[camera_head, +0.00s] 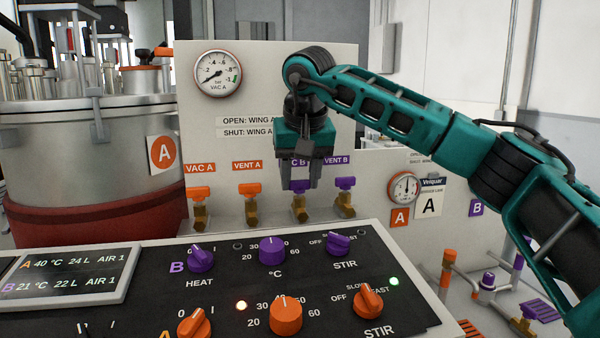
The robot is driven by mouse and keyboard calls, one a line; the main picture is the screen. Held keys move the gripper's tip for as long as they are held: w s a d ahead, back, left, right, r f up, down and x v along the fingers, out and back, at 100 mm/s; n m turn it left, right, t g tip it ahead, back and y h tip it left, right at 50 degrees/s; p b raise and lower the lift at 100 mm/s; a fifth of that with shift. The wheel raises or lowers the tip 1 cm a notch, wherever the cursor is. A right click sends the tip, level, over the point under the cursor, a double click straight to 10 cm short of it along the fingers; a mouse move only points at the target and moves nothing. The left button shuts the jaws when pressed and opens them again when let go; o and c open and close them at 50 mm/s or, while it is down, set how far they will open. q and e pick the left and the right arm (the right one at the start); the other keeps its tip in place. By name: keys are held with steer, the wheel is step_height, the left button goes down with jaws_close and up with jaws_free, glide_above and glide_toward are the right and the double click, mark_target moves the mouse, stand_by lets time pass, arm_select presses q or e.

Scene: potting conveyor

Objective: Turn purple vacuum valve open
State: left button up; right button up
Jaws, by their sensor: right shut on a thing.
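The purple vacuum valve (299,207) is on the pale panel. Its brass body shows below my right gripper, and its purple wing is mostly hidden between the fingers. Its label (299,162) is partly covered, with only the end "C B" readable. My right gripper (299,183) points down over the valve and is shut on its wing. I cannot tell exactly how far the wing is turned. My left gripper is not in view.
The purple VENT B valve (345,185) stands close on the right, and the orange VENT A valve (250,189) on the left. The orange VAC A valve (200,192) is further left. A gauge (218,74) is above. The black control panel (230,290) with knobs lies in front.

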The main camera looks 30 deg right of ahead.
steer(key=m+p, duration=0.1)
steer(key=m+h+p, duration=0.1)
steer(key=p, duration=0.1)
steer(key=shift+a+r+m, duration=0.1)
steer(key=shift+r+m, duration=0.2)
steer(key=m+g+p, duration=0.1)
steer(key=m, duration=0.1)
steer(key=shift+w+f+m+h+p, duration=0.1)
steer(key=shift+f+m+h+p, duration=0.05)
steer(key=shift+m+h+p, duration=0.2)
steer(key=shift+a+m+g+h, duration=0.1)
steer(key=shift+m+g+h, duration=0.25)
steer(key=shift+m, duration=0.7)
steer(key=m, duration=0.1)
steer(key=m+g, duration=0.1)
steer(key=m, duration=0.1)
steer(key=shift+w+f+m+h, duration=0.1)
steer(key=shift+w+m+h, duration=0.05)
steer(key=shift+m+h, duration=0.15)
steer(key=m+g, duration=0.2)
steer(key=m, duration=0.2)
steer(key=shift+w, duration=0.1)
steer(key=shift+m+g, duration=0.35)
steer(key=shift+m, duration=0.75)
steer(key=shift+w, duration=0.1)
steer(key=o, duration=1.1)
steer(key=shift+c, duration=0.2)
